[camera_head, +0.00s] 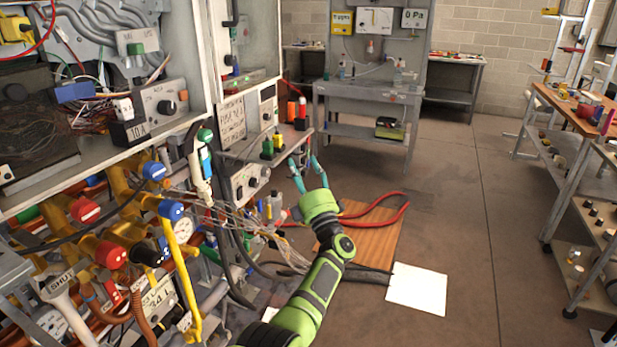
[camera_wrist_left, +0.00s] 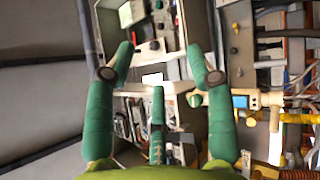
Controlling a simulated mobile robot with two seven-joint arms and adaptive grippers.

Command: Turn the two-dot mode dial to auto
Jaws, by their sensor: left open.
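My left gripper (camera_head: 305,163) is open in the head view, its teal fingers spread and pointing away towards the back of the room. It stands to the right of the heater cabinets, with nothing between the fingers. In the left wrist view my left gripper (camera_wrist_left: 160,49) has its green fingers apart, with panels and cabinets beyond them. A control panel (camera_head: 238,187) with dark round knobs (camera_head: 252,182) is left of the gripper. A grey box (camera_head: 160,97) with a black dial (camera_head: 167,107) sits higher on the left. I cannot make out two dots or an auto mark on any dial. My right gripper is out of view.
Pipes with red valve caps (camera_head: 85,210) and blue ones, plus loose wires, crowd the left. A wooden board (camera_head: 365,240) and a white sheet (camera_head: 417,288) lie on the floor. A grey workbench (camera_head: 365,92) stands behind. The floor to the right is clear up to the shelves.

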